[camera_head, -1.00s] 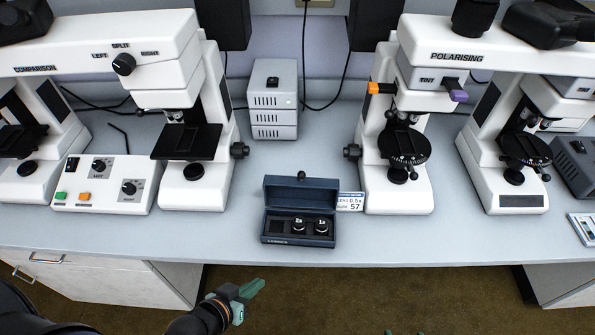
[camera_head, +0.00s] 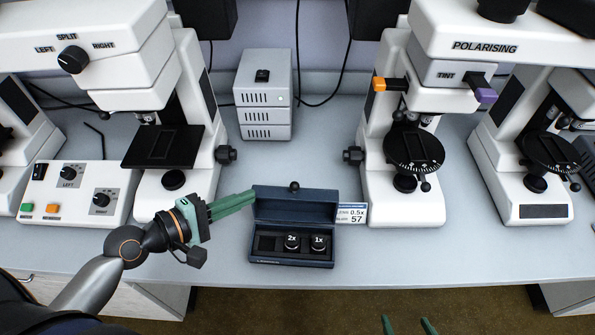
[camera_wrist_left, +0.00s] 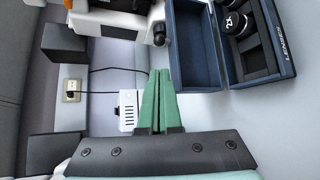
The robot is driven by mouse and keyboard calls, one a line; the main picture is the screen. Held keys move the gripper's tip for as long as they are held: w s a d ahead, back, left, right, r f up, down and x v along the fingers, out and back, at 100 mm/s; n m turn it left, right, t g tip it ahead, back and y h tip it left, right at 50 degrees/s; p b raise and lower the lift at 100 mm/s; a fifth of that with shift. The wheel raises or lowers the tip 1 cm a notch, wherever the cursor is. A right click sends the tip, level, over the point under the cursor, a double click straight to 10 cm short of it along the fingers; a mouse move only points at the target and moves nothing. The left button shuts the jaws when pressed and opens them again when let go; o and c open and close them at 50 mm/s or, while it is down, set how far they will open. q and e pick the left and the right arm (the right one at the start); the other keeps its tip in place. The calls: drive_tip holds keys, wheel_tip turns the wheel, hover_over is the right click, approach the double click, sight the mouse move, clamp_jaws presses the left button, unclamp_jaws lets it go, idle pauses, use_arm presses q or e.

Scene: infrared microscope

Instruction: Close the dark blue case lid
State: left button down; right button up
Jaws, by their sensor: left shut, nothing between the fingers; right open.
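The dark blue case (camera_head: 292,262) stands open near the front edge of the bench. Its lid (camera_head: 296,208) is upright at the back, with a small black knob on its top edge. Two lens pieces, marked 2x (camera_head: 291,242) and 1x (camera_head: 319,243), sit inside, and the left slot is empty. The lid (camera_wrist_left: 188,45) and case tray (camera_wrist_left: 262,72) also show in the left wrist view. My left gripper (camera_head: 250,196) is shut and empty, its green fingertips just left of the lid's left end; contact cannot be told. My right gripper's green fingertips (camera_head: 408,325) show at the bottom edge, apart.
A label card (camera_head: 351,213) stands right of the case. The comparison microscope (camera_head: 172,180) and its control box (camera_head: 75,195) are to the left, the polarising microscope (camera_head: 405,205) to the right. A grey power box (camera_head: 263,100) stands behind. Bench between is clear.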

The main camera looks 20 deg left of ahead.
sight(281, 189)
use_arm(q)
drive_tip(key=x, duration=0.9)
drive_tip(key=shift+p, duration=0.4)
drive_tip(key=shift+w+d+f, duration=0.15)
drive_tip(key=shift+w+d, duration=0.05)
drive_tip(key=shift+w, duration=0.15)
use_arm(e)
drive_tip(key=shift+s+a+r, duration=0.2)
drive_tip(key=shift+s+r, duration=0.1)
drive_tip(key=shift+s, duration=0.1)
drive_tip(key=shift+f, duration=0.15)
